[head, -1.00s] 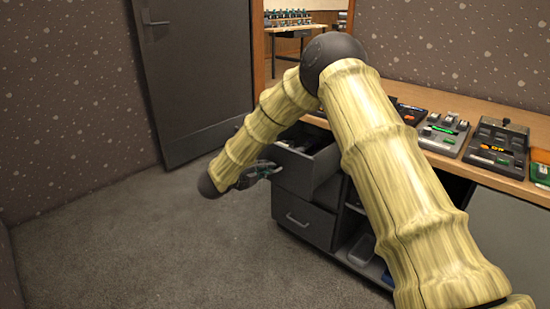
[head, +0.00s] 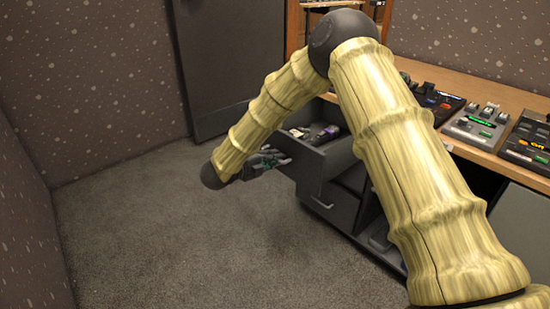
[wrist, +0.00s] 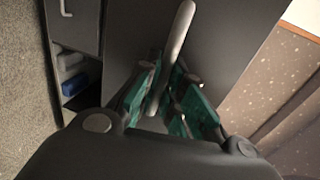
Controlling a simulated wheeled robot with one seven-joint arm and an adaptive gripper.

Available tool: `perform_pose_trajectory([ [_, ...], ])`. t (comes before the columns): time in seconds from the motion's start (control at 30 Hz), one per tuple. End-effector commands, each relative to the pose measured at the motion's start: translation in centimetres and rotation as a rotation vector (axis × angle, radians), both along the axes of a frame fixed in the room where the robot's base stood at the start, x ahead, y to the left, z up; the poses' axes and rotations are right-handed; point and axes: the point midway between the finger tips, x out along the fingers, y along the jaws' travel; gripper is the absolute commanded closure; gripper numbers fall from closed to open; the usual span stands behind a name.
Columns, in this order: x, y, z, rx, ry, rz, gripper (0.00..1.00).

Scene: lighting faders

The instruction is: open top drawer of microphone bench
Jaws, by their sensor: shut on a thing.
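The top drawer (head: 334,160) of the dark grey bench is pulled well out, and small objects (head: 318,134) show inside it. My gripper (head: 272,160) is at the drawer's front. In the wrist view the drawer front (wrist: 215,40) fills the upper middle, with its pale bar handle (wrist: 178,38) running between the green-padded fingers of my gripper (wrist: 172,100). The fingers are shut on the handle. My arm hides part of the drawer and bench in the head view.
A lower drawer (head: 330,208) with its own handle is closed. Open shelves (head: 382,236) are to its right. Several control boxes (head: 480,122) stand on the wooden top. A grey door (head: 230,65) is behind; carpet (head: 180,230) at left is clear.

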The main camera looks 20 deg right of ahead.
Motion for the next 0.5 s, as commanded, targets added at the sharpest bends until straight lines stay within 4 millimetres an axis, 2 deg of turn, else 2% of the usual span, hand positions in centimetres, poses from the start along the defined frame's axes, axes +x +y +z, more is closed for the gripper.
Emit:
perform_pose_trajectory([
  [0.03, -0.03, -0.03, -0.08, 0.0, 0.002, -0.001, 0.89],
  [0.13, -0.02, -0.04, -0.08, 0.0, 0.002, -0.001, 0.71],
  [0.17, -0.02, -0.03, -0.06, 0.0, 0.001, 0.0, 0.68],
  [0.5, -0.05, 0.14, 0.02, 0.0, 0.0, 0.001, 0.68],
])
